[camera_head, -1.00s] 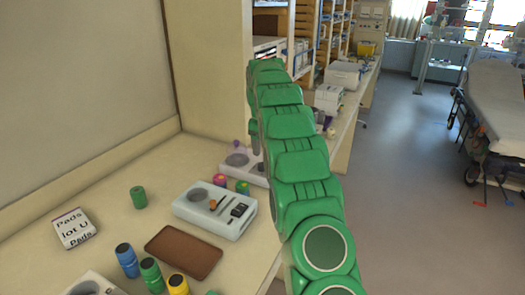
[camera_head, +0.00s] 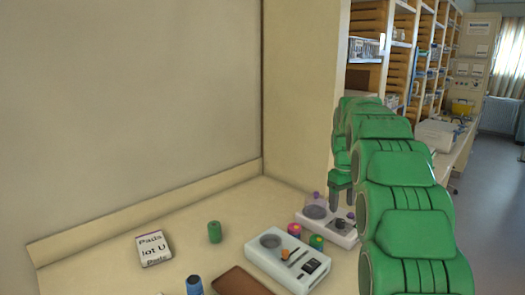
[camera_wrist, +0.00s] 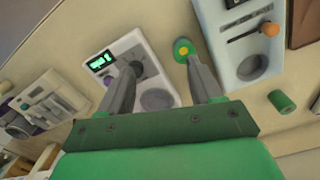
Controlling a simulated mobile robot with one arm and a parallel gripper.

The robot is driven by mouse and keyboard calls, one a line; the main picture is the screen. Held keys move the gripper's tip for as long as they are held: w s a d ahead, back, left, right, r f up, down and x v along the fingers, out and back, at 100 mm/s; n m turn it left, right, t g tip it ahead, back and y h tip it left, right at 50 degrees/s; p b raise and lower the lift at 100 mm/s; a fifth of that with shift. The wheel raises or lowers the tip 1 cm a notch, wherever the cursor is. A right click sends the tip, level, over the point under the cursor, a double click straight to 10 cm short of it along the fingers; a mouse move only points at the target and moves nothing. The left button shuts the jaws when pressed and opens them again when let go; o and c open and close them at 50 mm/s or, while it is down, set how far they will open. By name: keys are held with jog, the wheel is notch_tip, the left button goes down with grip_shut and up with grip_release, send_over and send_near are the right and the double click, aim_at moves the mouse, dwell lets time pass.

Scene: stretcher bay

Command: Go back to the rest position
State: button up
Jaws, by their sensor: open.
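My green arm reaches out over the bench in the head view, and my gripper (camera_head: 341,205) hangs at its far end, above the rear white device (camera_head: 340,228). In the wrist view my gripper (camera_wrist: 160,62) has its two grey fingers spread apart with nothing held between them. A white device with a lit green display (camera_wrist: 130,68) lies below and between the fingers. A green cylinder with a yellow centre (camera_wrist: 183,48) shows beside the right fingertip; I cannot tell whether they touch.
A pale device with an orange knob (camera_head: 289,262) stands nearer on the bench. A green cylinder (camera_head: 214,232), a pads box (camera_head: 154,248), a brown tray (camera_head: 240,283) and a blue bottle (camera_head: 194,286) are to its left. Shelves (camera_head: 385,50) stand behind; floor (camera_head: 490,200) is clear at right.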

jog(key=s+a+r+m, duration=0.1)
jog(key=s+a+r, duration=0.15)
jog(key=s, duration=0.95)
jog(key=s+a+r+m, duration=0.2)
jog(key=s+a, duration=0.2)
jog(key=s, duration=0.9)
jog(key=s+a+f, duration=0.1)
jog(key=s+f, duration=0.1)
jog(key=s, duration=0.7)
jog(key=s+a+f+m+g, duration=0.1)
jog(key=s+f, duration=0.1)
jog(key=s, duration=0.6)
jog(key=s+a+f+m, duration=0.1)
jog(key=s+f, duration=0.2)
jog(key=s, duration=0.6)
jog(key=shift+s+a+g, duration=0.3)
jog(key=shift+s+a, duration=0.05)
jog(key=shift+a, duration=0.05)
jog(key=shift+c, duration=0.4)
